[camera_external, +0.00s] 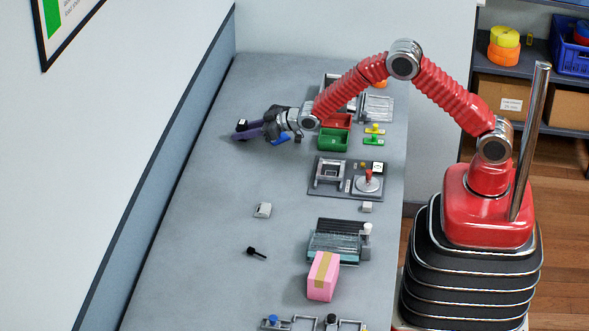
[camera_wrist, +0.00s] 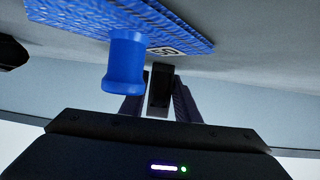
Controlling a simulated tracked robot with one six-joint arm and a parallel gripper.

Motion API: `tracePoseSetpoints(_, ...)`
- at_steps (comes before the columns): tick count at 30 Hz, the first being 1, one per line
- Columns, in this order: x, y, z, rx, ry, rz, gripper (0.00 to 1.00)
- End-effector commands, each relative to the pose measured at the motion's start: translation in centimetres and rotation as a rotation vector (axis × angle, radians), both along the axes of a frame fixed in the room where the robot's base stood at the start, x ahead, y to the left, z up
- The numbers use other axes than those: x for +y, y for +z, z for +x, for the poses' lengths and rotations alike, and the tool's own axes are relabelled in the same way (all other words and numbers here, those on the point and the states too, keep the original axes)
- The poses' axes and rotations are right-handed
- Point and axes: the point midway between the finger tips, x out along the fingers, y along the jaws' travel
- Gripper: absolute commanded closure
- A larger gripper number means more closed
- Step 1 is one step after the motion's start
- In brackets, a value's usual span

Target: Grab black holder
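A small black holder (camera_wrist: 160,88) stands between the two dark purple fingers of my gripper (camera_wrist: 158,104) in the wrist view. The fingers are apart. A thin gap shows on the holder's left side; whether the right finger touches it I cannot tell. In the external view my gripper (camera_external: 246,130) is low over the far left part of the grey table, its purple fingers pointing left. A small dark piece (camera_external: 241,124) shows at the fingertips, mostly hidden by them.
A blue textured plate with a blue knob (camera_wrist: 125,62) lies close to the fingers. Red and green bins (camera_external: 333,140), a grey panel (camera_external: 349,178), a pink box (camera_external: 323,276) and a small black handle-like part (camera_external: 256,252) are on the table (camera_external: 200,240). A wall runs along the left.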

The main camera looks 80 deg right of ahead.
Motion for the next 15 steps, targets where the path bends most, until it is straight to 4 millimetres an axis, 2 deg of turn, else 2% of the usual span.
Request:
tracePoseSetpoints(1,0.00,0.01,0.00,0.000,0.000,0.000,0.75)
tracePoseSetpoints(12,0.00,0.00,0.00,0.000,0.000,0.000,1.00)
tracePoseSetpoints(15,0.00,0.06,0.02,-0.001,0.000,0.000,1.00)
